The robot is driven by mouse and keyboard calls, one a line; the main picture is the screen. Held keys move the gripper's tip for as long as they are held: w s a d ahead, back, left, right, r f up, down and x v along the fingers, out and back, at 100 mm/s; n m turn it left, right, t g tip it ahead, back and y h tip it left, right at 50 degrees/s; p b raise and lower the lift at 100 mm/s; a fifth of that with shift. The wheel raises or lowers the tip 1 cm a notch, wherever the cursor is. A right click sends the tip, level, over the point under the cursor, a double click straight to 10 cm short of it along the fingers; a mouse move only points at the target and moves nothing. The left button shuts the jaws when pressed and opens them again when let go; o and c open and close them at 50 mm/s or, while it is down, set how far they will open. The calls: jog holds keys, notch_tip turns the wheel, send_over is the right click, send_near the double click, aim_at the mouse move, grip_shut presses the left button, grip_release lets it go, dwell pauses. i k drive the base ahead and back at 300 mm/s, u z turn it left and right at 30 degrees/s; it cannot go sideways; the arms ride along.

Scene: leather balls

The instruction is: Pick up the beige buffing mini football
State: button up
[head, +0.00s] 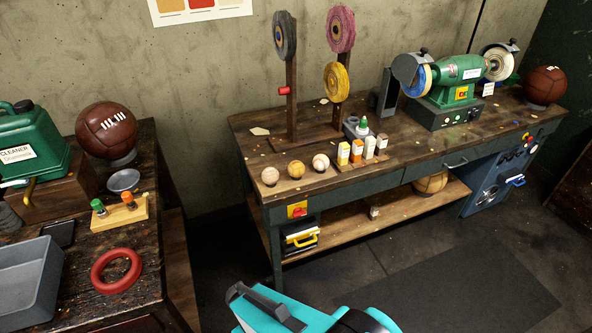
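Three mini balls stand in a row near the front left of the workbench (385,178). The left one (269,175) is pale beige, the middle one (296,169) is more yellow-tan, and the right one (320,162) is cream with dark marks. I cannot tell for sure which is the beige mini football. My teal arm, with a dark grey part that seems to be my gripper (265,305), shows at the bottom edge, well below and in front of the bench. Its fingertips are not clear, and no ball is seen in it.
Right of the balls are several small boxes (357,151). Behind them stands a post rack with buffing wheels (340,28). A green grinder (455,78) and a brown ball (545,86) are farther right. A cluttered table (145,255) stands left. Floor before the bench is clear.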

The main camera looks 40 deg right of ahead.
aim_at(296, 169)
jog(key=z, duration=0.4)
jog(key=k, duration=0.2)
jog(key=u, duration=3.4)
jog(key=k, duration=2.1)
jog(key=z, duration=0.15)
